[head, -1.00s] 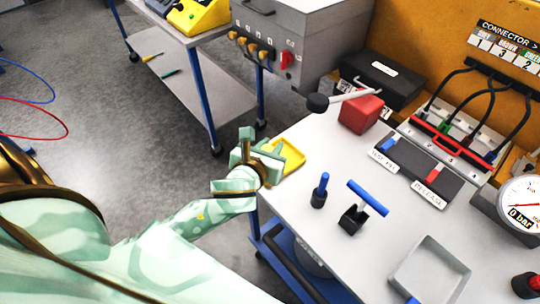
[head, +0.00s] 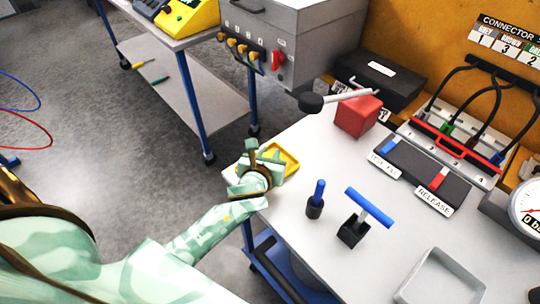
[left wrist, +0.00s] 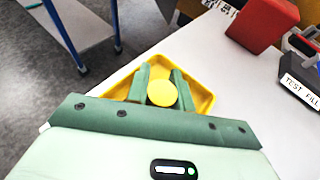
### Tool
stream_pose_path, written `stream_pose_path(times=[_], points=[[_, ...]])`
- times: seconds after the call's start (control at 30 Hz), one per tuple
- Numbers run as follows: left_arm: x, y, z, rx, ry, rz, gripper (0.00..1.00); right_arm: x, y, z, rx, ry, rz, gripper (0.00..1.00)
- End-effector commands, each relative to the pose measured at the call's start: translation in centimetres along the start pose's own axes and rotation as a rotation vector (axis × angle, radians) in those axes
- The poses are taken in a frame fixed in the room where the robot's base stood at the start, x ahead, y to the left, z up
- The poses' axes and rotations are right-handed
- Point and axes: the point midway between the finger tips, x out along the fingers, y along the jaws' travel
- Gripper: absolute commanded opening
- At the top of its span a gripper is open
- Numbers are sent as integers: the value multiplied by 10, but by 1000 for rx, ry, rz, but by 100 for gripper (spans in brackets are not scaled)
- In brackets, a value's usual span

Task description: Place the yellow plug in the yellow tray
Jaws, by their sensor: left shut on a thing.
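The yellow plug (left wrist: 162,93) shows as a round yellow face between the two green fingers in the left wrist view. My left gripper (left wrist: 162,84) is shut on it. The yellow tray (left wrist: 204,99) lies behind and around the fingers in that view, so the plug is in front of or over it; the height gap cannot be told. In the head view my left gripper (head: 264,160) is at the table's left corner and covers part of the yellow tray (head: 291,162). The plug is hidden there. My right gripper is not in view.
A blue-topped peg (head: 316,199) and a blue T-handle (head: 368,208) stand right of the tray. A red block (head: 358,116) and a lever with a black knob (head: 311,102) are behind. An empty grey tray (head: 440,277) lies at front right. The table's left edge is close.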

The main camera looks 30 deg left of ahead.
Motion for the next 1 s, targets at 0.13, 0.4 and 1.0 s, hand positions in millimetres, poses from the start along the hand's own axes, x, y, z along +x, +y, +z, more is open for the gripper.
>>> stream_pose_path(times=[0.13, 0.4, 1.0], points=[[0, 0, 1, 0, -1, 0, 2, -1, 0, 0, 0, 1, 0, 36], [1, 0, -1, 1, -1, 0, 45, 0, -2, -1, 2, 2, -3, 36], [-83, 0, 3, 1, 0, 0, 45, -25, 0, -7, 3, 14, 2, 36]])
